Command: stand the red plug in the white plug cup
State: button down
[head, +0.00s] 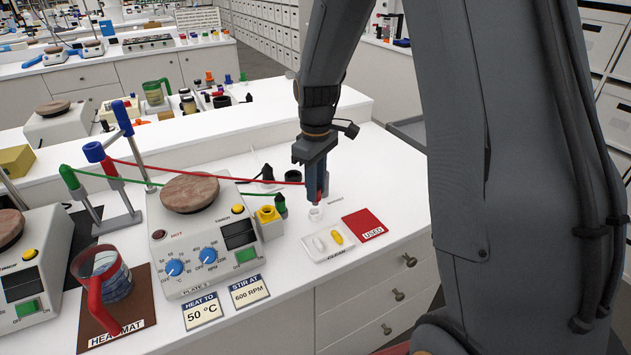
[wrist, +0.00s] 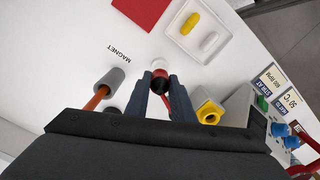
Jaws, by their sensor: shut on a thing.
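My gripper (head: 317,182) is shut on the red plug (head: 320,196), which shows just below the fingertips. In the wrist view my gripper (wrist: 162,88) has the red and dark plug (wrist: 160,77) between its fingers. A red cable (head: 215,173) runs from the plug to the stand at the left.
A white tray (head: 320,254) with two stir bars and a red pad (head: 365,225) lie in front. A grey cylinder (wrist: 113,77) stands nearby.

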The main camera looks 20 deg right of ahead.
jog(key=shift+f, duration=0.75)
jog(key=shift+p, duration=0.4)
dwell(1.4)
jog(key=shift+f+b, duration=0.65)
jog(key=shift+f, duration=0.6)
jog(key=c, duration=1.4)
grip_release()
jog(key=shift+c, duration=0.2)
jog(key=shift+r, duration=0.1)
jog(key=shift+r+b, duration=1.05)
jog(key=shift+r, duration=2.8)
